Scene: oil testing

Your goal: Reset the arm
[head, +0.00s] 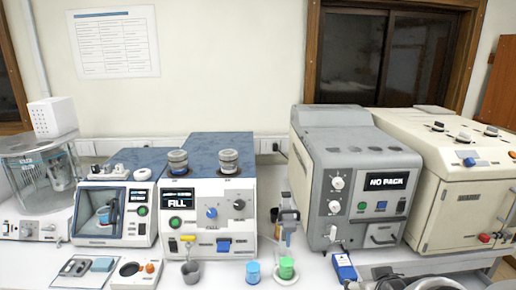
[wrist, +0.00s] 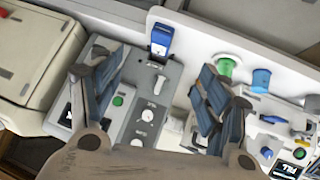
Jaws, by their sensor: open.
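My gripper (wrist: 158,78) is open in the wrist view, its two dark-padded fingers wide apart with nothing between them. It is above the front of the grey machine marked NO PACK (wrist: 145,128), and the view is turned round. That machine (head: 328,165) stands right of centre in the head view. In the head view my gripper's fingertips cannot be made out; grey parts of my arm show at the bottom right edge.
A green cup (head: 286,267), a blue cup (head: 253,272) and a grey cup (head: 190,271) stand along the bench front. A blue device (head: 344,267) lies before the grey machine. A machine marked FILL (head: 208,235) stands left, a cream machine (head: 455,170) right.

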